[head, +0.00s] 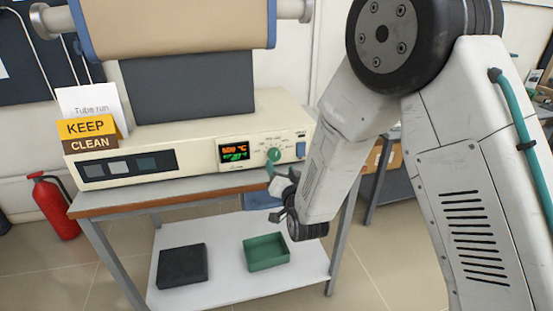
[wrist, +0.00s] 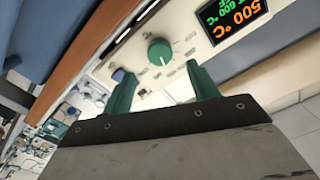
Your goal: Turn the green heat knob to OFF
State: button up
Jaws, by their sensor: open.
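The green heat knob (head: 273,154) is on the cream front panel of the furnace's control box, right of the lit display (head: 234,151). It also shows in the wrist view, where the round green knob (wrist: 159,51) is just beyond my fingertips and roughly between them. Small markings surround it, too small to read. My gripper (wrist: 160,72) is open and empty, with one green finger to each side.
The display reads about 500 °C in orange with green below. A blue switch (head: 300,149) is right of the knob. A "KEEP CLEAN" sign (head: 88,134) stands on the left. A black tray (head: 182,266) and a green tray (head: 266,254) are on the lower shelf.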

aim_at(276, 157)
jog(key=x, duration=0.6)
jog(key=shift+w, duration=0.3)
jog(key=c, duration=1)
